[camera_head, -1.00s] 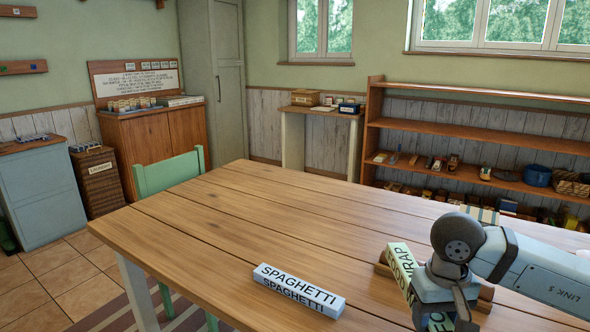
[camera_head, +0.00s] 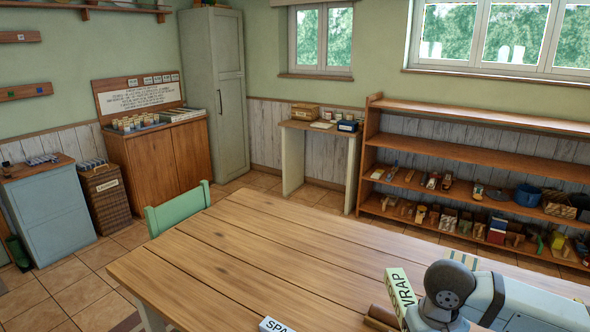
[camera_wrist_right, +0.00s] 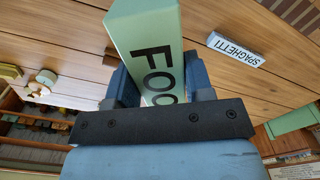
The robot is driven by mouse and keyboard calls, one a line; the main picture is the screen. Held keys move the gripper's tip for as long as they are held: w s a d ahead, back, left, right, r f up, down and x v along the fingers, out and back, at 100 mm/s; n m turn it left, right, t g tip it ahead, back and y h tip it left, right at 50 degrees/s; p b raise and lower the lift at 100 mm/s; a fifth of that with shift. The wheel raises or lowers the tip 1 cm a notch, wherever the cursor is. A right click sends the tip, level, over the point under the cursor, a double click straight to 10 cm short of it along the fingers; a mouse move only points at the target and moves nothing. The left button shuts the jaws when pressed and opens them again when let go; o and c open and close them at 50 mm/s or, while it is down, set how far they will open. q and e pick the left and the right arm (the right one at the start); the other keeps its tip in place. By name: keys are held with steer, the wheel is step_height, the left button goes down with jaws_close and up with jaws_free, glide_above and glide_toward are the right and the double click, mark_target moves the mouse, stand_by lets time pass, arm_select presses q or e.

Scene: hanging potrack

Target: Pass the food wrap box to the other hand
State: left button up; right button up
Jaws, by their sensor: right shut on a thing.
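The food wrap box, pale green with black letters, stands at the lower right of the head view (camera_head: 398,288), partly hidden by my right arm. In the right wrist view the box (camera_wrist_right: 146,28) rises between the two fingers of my right gripper (camera_wrist_right: 160,88), which is shut on it. Part of its lettering shows. My left gripper is in neither view.
A wooden table (camera_head: 245,265) fills the foreground; its middle is clear. A spaghetti box (camera_head: 274,325) lies at its near edge, and also shows in the wrist view (camera_wrist_right: 235,49). A brown wooden piece (camera_head: 381,318) sits beside the wrap box. A green chair (camera_head: 178,208) stands at the far left.

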steer(key=shift+s+r+p, duration=0.15)
steer(key=shift+r+p, duration=0.55)
steer(key=shift+r, duration=0.05)
steer(key=shift+s+r+p, duration=0.1)
steer(key=shift+r+p, duration=0.6)
steer(key=shift+f, duration=0.1)
